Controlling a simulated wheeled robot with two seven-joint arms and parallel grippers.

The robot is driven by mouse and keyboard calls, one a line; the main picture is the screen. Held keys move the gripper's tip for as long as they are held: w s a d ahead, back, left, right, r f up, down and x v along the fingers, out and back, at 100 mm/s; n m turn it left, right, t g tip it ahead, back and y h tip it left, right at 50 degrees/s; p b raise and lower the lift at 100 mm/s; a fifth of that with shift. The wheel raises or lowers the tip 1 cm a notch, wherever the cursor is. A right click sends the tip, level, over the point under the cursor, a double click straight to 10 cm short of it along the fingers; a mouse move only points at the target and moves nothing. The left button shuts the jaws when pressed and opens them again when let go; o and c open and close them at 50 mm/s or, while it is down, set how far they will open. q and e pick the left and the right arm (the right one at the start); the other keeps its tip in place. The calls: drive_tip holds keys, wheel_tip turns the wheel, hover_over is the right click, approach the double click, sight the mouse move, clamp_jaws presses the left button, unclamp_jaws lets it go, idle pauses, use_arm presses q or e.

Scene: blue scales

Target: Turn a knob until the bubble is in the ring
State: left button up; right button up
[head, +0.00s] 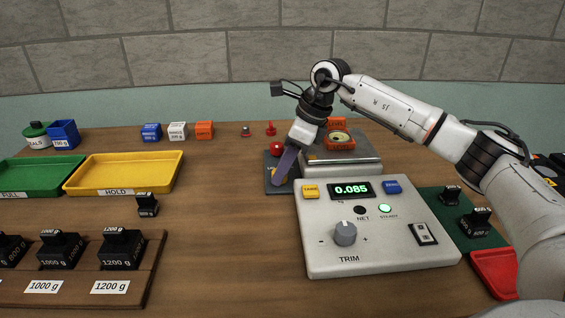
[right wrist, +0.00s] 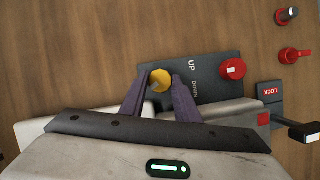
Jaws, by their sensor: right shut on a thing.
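The scale (head: 381,262) stands right of the middle, with an orange bubble level (head: 339,140) on its weighing plate. The level's round yellowish vial faces up, but its bubble and ring are too small to tell apart. A dark panel (right wrist: 207,88) marked UP and DOWN lies beside the scale. It bears a yellow knob (right wrist: 160,79) and a red knob (right wrist: 233,69); the red one also shows in the head view (head: 277,148). My right gripper (head: 279,178) points down at the panel, its purple fingers shut on the yellow knob. My left gripper is out of view.
The display (head: 350,190) reads 0.085, with a green light below it. A TRIM knob (head: 345,233) is on the scale's front. Yellow (head: 125,174) and green (head: 42,175) trays and black weights (head: 122,250) stand left. Bare table lies between them and the scale.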

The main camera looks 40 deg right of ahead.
drive_tip(key=shift+w+d+r+n+g+y+p, duration=0.1)
drive_tip(key=shift+n+g+y+p, duration=0.3)
drive_tip(key=shift+n, duration=0.65)
drive_tip(key=shift+w+n+g+y+p, duration=0.1)
drive_tip(key=shift+n+p, duration=0.5)
drive_tip(key=shift+n, duration=0.45)
drive_tip(key=o, duration=1)
drive_tip(key=shift+o, duration=0.2)
drive_tip(key=v, duration=1)
